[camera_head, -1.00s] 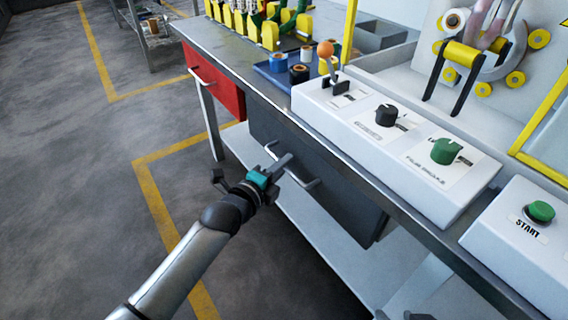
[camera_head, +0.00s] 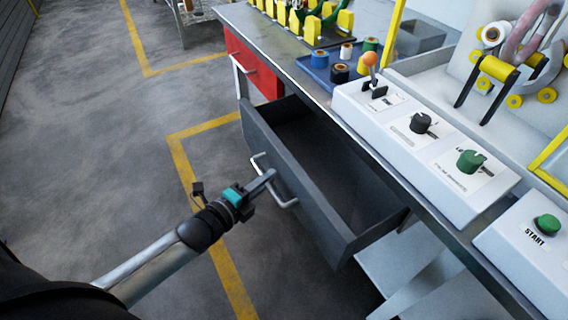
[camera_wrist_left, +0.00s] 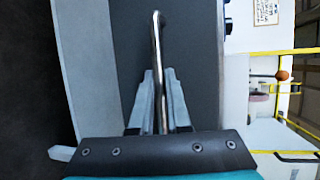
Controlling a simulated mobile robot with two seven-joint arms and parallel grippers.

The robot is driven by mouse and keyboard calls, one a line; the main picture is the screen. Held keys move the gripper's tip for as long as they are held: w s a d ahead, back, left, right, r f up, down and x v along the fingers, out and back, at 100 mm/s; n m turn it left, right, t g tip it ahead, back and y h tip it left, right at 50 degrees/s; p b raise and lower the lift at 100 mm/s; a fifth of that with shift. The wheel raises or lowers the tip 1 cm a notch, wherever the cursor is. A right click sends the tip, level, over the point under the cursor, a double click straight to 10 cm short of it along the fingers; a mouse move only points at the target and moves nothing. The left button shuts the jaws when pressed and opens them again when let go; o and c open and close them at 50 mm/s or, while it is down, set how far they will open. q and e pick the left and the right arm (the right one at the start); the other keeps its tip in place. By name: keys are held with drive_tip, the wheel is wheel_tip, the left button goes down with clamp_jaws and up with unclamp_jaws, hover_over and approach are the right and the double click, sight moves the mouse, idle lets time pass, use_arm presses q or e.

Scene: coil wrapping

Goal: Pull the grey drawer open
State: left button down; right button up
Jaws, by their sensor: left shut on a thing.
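The grey drawer (camera_head: 300,188) is pulled well out from under the workbench, and its dark inside shows empty in the head view. Its metal bar handle (camera_head: 285,203) is on the front face. My left gripper (camera_head: 268,178) is shut on this handle. In the left wrist view the two fingers (camera_wrist_left: 158,105) lie on either side of the handle bar (camera_wrist_left: 157,60), with the grey drawer front (camera_wrist_left: 190,60) behind it. My right gripper is not in view.
A red drawer (camera_head: 252,70) is shut to the left of the grey one. On the bench are a blue tray (camera_head: 318,70) with spools, a control box (camera_head: 425,135) with knobs and an orange-topped lever, and a green START button (camera_head: 547,224). Open floor lies left.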

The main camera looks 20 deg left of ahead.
use_arm(q)
drive_tip(key=s+a+p, duration=0.4)
drive_tip(key=s+a, duration=0.5)
drive_tip(key=s, duration=0.2)
drive_tip(key=shift+s, duration=0.35)
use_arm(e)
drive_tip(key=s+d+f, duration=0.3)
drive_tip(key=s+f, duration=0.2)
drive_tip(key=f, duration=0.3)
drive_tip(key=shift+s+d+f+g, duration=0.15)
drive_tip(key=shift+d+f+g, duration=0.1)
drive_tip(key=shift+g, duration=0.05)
use_arm(q)
drive_tip(key=c, duration=1.2)
unclamp_jaws()
drive_tip(key=shift+o, duration=0.2)
drive_tip(key=shift+a, duration=0.1)
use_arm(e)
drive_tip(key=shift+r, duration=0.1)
use_arm(q)
drive_tip(key=p+v, duration=0.3)
drive_tip(key=v, duration=1.2)
drive_tip(key=shift+p, duration=0.4)
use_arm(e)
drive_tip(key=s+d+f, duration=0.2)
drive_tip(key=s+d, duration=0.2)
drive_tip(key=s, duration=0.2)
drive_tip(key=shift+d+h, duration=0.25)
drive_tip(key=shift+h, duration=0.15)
